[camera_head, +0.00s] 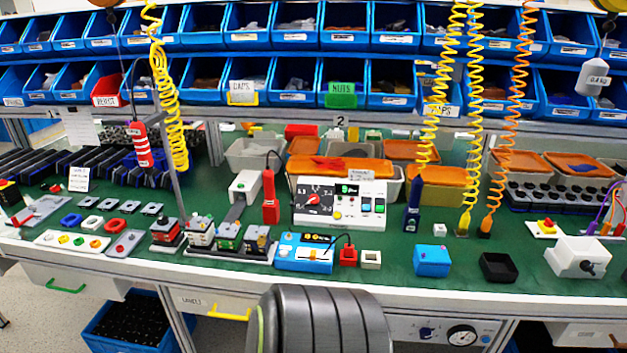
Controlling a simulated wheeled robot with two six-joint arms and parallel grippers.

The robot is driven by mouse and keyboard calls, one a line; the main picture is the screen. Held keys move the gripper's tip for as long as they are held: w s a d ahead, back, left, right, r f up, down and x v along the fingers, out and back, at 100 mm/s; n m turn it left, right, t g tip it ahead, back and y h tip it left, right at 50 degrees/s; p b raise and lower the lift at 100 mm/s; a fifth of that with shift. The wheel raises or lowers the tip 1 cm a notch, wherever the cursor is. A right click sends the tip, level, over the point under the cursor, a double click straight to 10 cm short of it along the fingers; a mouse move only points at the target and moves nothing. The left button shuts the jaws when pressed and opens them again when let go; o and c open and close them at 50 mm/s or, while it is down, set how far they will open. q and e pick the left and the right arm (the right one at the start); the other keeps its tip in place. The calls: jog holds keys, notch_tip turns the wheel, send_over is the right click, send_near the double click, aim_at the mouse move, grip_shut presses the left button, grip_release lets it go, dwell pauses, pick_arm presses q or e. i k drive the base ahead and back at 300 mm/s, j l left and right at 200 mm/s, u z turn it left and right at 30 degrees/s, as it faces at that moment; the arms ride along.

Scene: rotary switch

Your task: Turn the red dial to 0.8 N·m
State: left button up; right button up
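The red dial (314,199) sits on a dark scale plate at the left of a white control box (365,220). The box stands on the green bench top near the middle of the view. It also has a small green-lit display (347,189) and several coloured buttons and knobs. The dial's scale marks and the display digits are too small to read. Neither of my grippers shows in the head view, and nothing touches the dial.
A red tool (270,197) stands close left of the box. A blue device (304,253) and a small red block (348,256) lie in front. A blue tool (412,208) on a yellow coiled cord is at its right. A dark ribbed part, likely mine, fills the bottom centre.

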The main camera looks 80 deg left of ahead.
aim_at(314, 199)
jog(key=u, duration=2.5)
